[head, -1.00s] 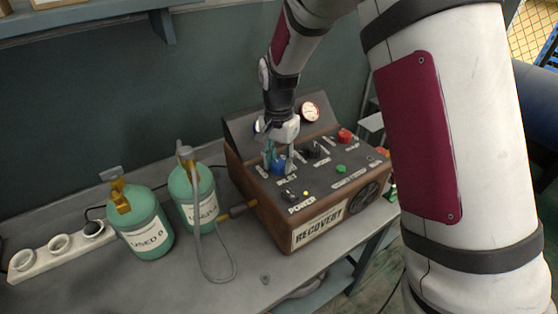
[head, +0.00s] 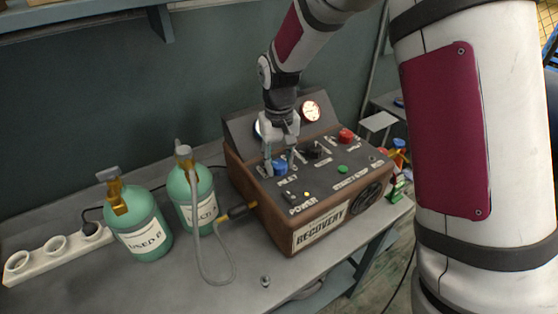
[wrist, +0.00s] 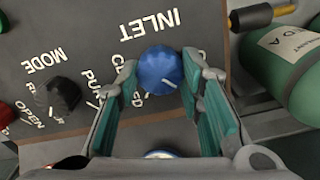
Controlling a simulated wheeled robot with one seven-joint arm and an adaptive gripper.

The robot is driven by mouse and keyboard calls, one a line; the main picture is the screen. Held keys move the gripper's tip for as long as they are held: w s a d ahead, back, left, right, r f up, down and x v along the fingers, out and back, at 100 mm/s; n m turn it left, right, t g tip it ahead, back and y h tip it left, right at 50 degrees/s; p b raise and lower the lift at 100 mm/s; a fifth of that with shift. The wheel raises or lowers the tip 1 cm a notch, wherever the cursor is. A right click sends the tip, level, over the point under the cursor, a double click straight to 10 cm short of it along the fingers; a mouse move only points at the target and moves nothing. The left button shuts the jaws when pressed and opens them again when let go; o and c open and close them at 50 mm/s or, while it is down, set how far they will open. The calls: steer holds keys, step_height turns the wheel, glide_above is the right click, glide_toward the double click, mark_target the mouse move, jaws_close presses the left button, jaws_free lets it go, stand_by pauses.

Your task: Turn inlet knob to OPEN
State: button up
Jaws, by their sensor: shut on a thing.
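The blue inlet knob (head: 280,168) is on the dark sloping top of the recovery machine (head: 320,225). In the wrist view the knob (wrist: 160,69) lies between my fingertips (wrist: 157,75), below the upside-down INLET label. Its white pointer mark faces down and right in that view. My gripper (head: 279,158) reaches down from above with one finger on each side of the knob and is shut on it. The position lettering around the knob is partly hidden by the knob and my left finger.
A black mode knob (wrist: 57,95) is close beside my left finger. A red knob (head: 345,135), a green button (head: 342,169) and a power switch (head: 289,197) share the panel. Two green tanks (head: 139,225) and a grey hose (head: 198,255) stand left of the machine.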

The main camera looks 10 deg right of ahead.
mark_target(279, 163)
steer(key=shift+n, duration=0.6)
steer(key=o, duration=1.2)
steer(key=shift+c, duration=0.2)
step_height(279, 163, up, 12)
